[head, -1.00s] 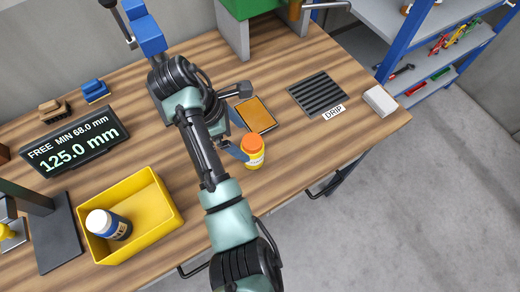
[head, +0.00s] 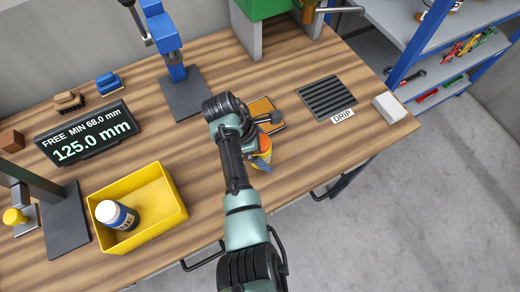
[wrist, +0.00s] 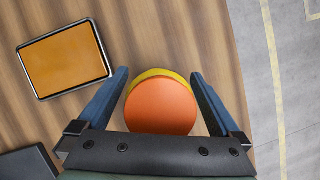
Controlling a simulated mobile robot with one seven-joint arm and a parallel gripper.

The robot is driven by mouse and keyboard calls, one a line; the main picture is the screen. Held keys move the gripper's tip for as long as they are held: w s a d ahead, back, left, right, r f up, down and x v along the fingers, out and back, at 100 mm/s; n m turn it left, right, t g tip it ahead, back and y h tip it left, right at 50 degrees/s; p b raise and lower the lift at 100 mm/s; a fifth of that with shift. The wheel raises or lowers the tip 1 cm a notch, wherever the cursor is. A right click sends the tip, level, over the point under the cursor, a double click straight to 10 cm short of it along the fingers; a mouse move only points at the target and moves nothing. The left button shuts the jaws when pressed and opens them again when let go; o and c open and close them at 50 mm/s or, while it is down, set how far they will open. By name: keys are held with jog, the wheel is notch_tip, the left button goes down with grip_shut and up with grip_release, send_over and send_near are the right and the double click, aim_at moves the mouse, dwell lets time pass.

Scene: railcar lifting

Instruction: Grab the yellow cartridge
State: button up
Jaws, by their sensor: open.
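The yellow cartridge (head: 262,164) with an orange cap stands on the wooden bench, partly hidden behind my gripper in the head view. In the wrist view its round orange cap (wrist: 160,106) shows from above, with a rim of yellow behind it. My gripper (wrist: 158,85) is open, with one blue finger on each side of the cartridge. Gaps show between the cap and both fingers. In the head view my gripper (head: 257,150) is over the cartridge, and its fingertips are mostly hidden.
An orange pad in a metal tray (wrist: 65,60) lies close by, left of the cartridge. A drip grate (head: 327,97) and a white block (head: 389,106) lie to the right, near the bench edge.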

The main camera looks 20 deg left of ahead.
grip_shut()
dwell(0.4)
